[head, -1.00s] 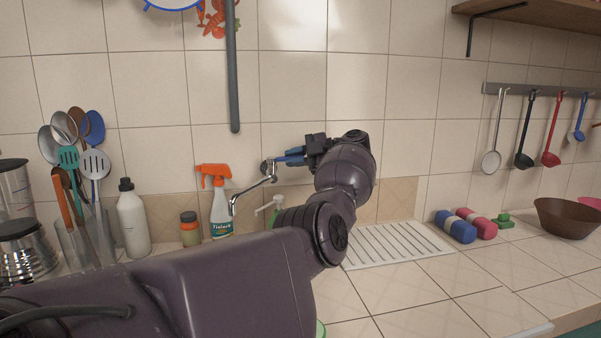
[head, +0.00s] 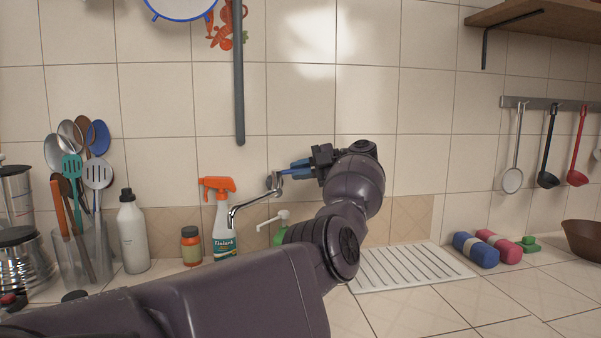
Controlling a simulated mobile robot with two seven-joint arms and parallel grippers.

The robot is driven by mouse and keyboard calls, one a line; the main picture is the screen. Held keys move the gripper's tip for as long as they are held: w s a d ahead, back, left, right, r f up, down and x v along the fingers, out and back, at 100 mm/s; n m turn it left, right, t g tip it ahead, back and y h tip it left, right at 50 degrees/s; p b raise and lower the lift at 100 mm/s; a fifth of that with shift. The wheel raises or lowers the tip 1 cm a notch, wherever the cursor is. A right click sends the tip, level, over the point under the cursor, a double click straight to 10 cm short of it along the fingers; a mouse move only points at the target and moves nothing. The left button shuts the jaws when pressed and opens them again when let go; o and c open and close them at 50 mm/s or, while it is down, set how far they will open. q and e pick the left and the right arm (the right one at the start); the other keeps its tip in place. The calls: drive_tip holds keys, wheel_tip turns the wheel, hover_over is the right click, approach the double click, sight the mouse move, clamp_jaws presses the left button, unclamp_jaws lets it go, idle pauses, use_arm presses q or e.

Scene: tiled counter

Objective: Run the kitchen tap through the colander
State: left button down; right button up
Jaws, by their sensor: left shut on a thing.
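The chrome tap (head: 248,207) comes out of the tiled wall, its curved spout hanging to the left and down. My left gripper (head: 298,169), with blue fingertips, is at the tap's wall end and shut on the tap's handle, which the fingers mostly hide. My left arm crosses the lower middle of the view and hides the counter and whatever lies below the spout. No colander can be made out. My right gripper is not in view.
A spray bottle (head: 222,225), a brown jar (head: 190,246), a white bottle (head: 133,232) and a utensil holder (head: 83,258) stand at left. A ribbed drainboard (head: 410,268), blue (head: 476,249) and pink (head: 498,245) rolls and a brown bowl (head: 585,239) are at right.

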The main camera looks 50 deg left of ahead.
use_arm(q)
drive_tip(key=c, duration=1.1)
unclamp_jaws()
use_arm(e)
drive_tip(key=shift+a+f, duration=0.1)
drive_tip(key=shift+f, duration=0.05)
use_arm(q)
drive_tip(key=shift+w, duration=0.1)
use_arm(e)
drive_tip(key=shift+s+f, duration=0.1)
use_arm(q)
drive_tip(key=shift+w+d, duration=0.2)
drive_tip(key=b+v, duration=0.7)
drive_tip(key=v, duration=0.3)
drive_tip(key=shift+d+r, duration=0.1)
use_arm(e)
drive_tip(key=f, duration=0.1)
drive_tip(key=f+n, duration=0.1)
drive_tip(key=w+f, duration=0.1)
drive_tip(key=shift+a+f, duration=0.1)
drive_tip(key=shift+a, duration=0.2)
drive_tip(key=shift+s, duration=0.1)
